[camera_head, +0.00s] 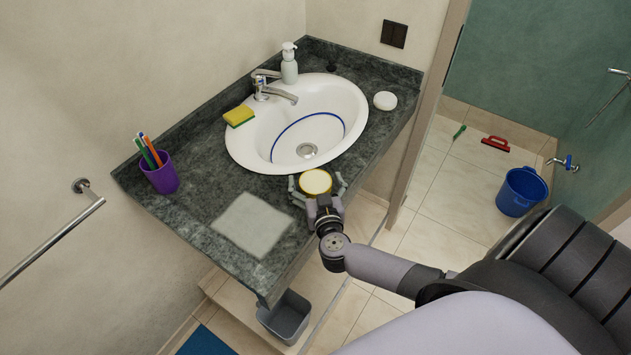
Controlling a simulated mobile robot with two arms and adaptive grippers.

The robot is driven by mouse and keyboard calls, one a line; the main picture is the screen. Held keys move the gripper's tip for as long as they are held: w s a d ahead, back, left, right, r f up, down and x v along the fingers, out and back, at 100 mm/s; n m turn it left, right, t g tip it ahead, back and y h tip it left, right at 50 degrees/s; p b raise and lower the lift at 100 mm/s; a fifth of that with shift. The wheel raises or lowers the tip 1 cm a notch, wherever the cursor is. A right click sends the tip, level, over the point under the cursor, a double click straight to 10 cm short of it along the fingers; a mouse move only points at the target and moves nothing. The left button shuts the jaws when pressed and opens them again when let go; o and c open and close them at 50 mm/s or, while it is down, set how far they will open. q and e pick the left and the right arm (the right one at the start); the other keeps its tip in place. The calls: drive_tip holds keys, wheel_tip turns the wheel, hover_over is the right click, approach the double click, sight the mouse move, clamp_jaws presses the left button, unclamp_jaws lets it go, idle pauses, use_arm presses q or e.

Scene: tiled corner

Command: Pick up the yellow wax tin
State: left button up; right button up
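The yellow wax tin (316,182) is a small round tin with a pale yellow top and a darker rim. It sits at the front edge of the dark stone counter (205,195), just in front of the sink. My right gripper (317,185) reaches in from the lower right, with one finger on each side of the tin. The fingers look spread around it; whether they touch its sides is too small to tell. My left gripper is not in view.
The white sink (240,150) lies right behind the tin. A grey cloth (252,224) lies to its left, and a purple cup (162,176) with toothbrushes stands farther left. A sponge (239,116), soap dispenser (289,65) and white soap (385,100) are farther back. A grey bin (286,318) is below.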

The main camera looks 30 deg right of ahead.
drive_tip(key=c, duration=1.1)
drive_tip(key=shift+c, duration=0.8)
drive_tip(key=shift+r, duration=0.1)
